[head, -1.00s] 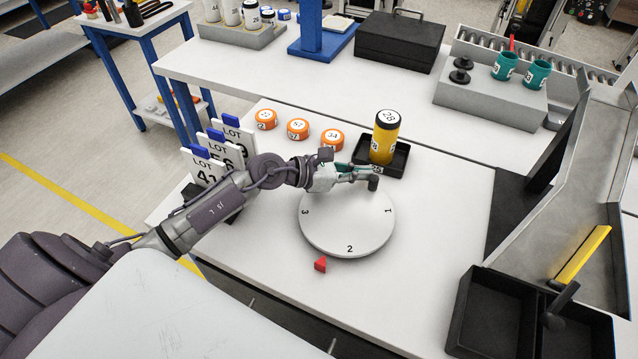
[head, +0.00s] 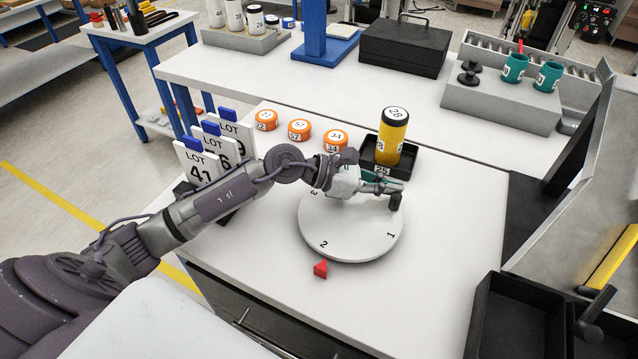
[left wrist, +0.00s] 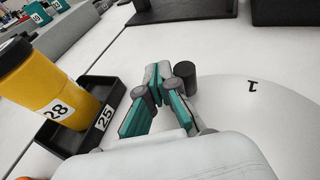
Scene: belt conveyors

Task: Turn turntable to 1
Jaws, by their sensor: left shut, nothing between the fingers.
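The round white turntable (head: 352,232) lies on the white table, with numerals 3, 2 and 1 on its top. Numeral 2 is closest to the red pointer (head: 320,268) at the front edge; numeral 1 is at the right front and 3 at the left back. A dark upright knob (head: 396,201) stands near the turntable's right rim. My left gripper (head: 387,187) is shut and empty, over the turntable beside the knob. In the left wrist view the shut fingertips (left wrist: 160,72) are next to the knob (left wrist: 185,77); I cannot tell whether they touch. My right gripper is not in view.
Behind the turntable, a yellow canister (head: 391,138) stands in a black tray (head: 407,162) close to my gripper. Orange-lidded jars (head: 299,130) and LOT cards (head: 207,160) stand farther left. Black bins (head: 512,320) are at the right front. The table right of the turntable is clear.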

